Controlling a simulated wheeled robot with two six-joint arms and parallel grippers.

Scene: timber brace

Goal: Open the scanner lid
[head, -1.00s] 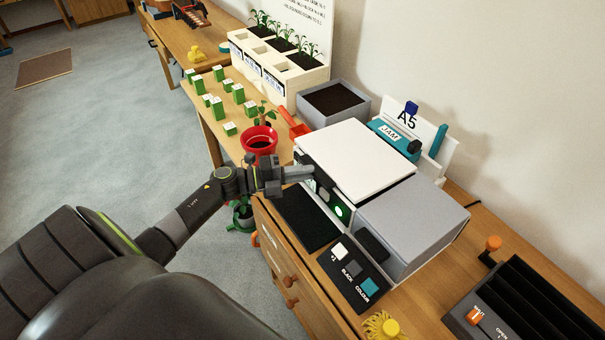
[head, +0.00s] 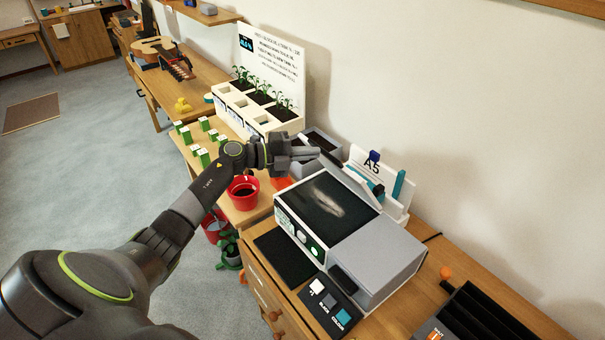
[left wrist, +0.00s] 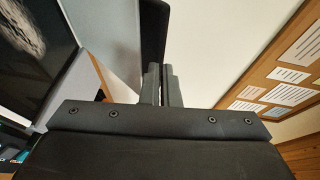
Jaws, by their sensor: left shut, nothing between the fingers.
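The scanner (head: 385,262) stands on the wooden desk with its dark glass (head: 325,203) bare. Its lid (head: 349,181) is raised along the back edge of the glass, tilted up and seen nearly edge-on in the head view. My left gripper (head: 317,153) is shut and empty, beside the raised lid's upper left end. I cannot tell whether it touches the lid. The left wrist view shows the closed fingers (left wrist: 162,84) and the glass (left wrist: 35,55) at left. My right gripper is not in view.
A card stand marked A5 (head: 392,185) is close behind the lid. A grey soil box (head: 318,142) and a red pot (head: 243,190) are near my left arm. A button panel (head: 330,300) lies in front, and a dark slotted tray (head: 480,318) at right.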

